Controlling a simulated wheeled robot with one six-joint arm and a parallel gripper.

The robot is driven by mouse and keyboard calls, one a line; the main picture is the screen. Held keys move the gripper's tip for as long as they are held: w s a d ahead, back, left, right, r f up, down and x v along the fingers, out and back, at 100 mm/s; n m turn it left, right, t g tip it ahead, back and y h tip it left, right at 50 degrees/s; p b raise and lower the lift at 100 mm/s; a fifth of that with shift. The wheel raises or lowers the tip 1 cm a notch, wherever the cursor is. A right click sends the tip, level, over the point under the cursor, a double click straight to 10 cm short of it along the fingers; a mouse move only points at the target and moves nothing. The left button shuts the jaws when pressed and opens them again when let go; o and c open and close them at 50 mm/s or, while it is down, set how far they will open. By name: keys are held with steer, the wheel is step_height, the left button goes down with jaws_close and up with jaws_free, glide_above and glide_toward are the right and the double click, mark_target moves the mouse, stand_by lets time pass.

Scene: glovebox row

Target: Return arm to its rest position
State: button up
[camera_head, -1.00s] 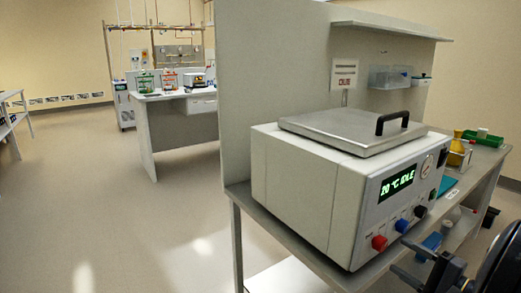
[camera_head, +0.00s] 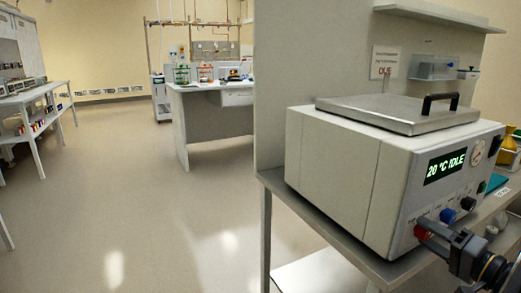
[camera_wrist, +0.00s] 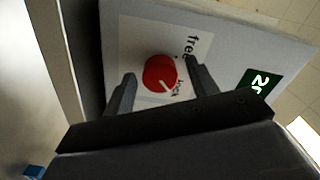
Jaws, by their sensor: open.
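My gripper (camera_head: 432,236) is in front of the white machine's front panel, at the lower right of the head view. In the wrist view my gripper (camera_wrist: 159,68) is open, with one dark finger on each side of the red knob (camera_wrist: 159,73). I cannot tell whether the fingers touch it. The knob's white line points toward the word "lock"; "free" is printed above. In the head view the knob (camera_head: 422,233) is partly hidden by my gripper. The machine (camera_head: 335,185) has a closed grey lid (camera_head: 400,113) and a green display (camera_head: 445,167) reading "20 °C IDLE".
The machine stands on a grey bench (camera_head: 330,232) with a back panel (camera_head: 310,60) and a shelf (camera_head: 440,15). Open floor (camera_head: 130,190) lies to the left, with white shelving (camera_head: 45,95) at the far left.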

steer(key=n+b, duration=0.1)
steer(key=n, duration=0.3)
steer(key=shift+n, duration=0.3)
steer(key=n, duration=0.4)
steer(key=shift+n, duration=0.4)
steer(key=shift+s+a, duration=0.1)
